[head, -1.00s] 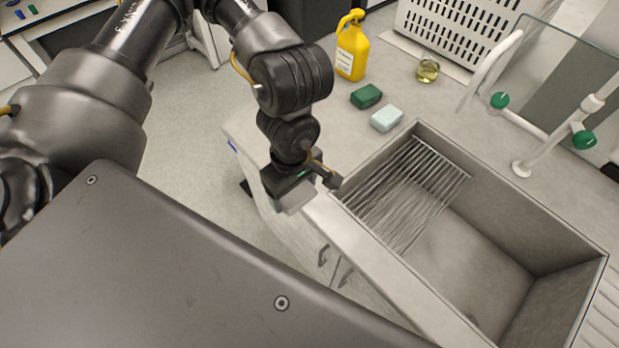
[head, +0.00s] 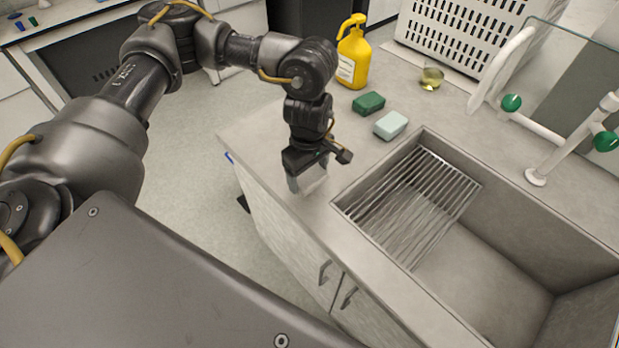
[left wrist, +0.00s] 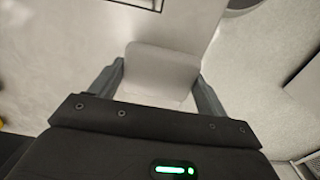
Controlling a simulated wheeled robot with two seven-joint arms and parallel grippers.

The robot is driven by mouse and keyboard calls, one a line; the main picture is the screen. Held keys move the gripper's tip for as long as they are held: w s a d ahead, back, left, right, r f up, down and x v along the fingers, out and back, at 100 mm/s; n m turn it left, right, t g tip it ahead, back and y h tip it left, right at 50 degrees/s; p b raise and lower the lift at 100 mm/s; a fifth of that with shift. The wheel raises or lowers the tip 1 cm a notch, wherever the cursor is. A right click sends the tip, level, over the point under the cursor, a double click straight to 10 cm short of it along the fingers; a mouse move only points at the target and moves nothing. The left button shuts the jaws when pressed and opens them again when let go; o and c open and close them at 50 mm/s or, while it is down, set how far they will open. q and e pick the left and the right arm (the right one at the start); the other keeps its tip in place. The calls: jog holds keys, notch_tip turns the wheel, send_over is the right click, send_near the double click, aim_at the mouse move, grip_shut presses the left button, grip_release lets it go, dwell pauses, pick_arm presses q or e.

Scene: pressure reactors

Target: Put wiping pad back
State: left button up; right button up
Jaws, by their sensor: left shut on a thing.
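My left gripper (head: 306,182) hangs over the front edge of the counter, left of the sink. It is shut on a flat pale grey-white pad, apparently the wiping pad (left wrist: 162,72), which shows between the two fingers in the left wrist view. In the head view the pad is mostly hidden by the gripper, with only a pale part showing below it. A green sponge (head: 368,103) and a light blue sponge (head: 390,125) lie side by side on the counter behind the gripper. My right gripper is not in view.
The sink (head: 500,235) with a wire rack (head: 415,205) lies to the right. A yellow bottle (head: 354,60), a small glass flask (head: 432,77) and a white perforated basket (head: 465,35) stand at the back. White taps (head: 560,150) rise behind the sink. Counter left of the sponges is clear.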

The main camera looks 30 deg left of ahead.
aim_at(309, 173)
pick_arm(q)
jog(key=shift+w+f, duration=0.25)
jog(key=shift+f, duration=0.15)
notch_tip(309, 173, down, 3)
jog(key=shift+w+a+r+p, duration=0.1)
jog(key=shift+w+p, duration=0.05)
jog(key=shift+p, duration=0.4)
jog(key=shift+f, duration=0.25)
jog(key=shift+f, duration=0.15)
jog(key=o, duration=1)
jog(key=shift+c, duration=0.2)
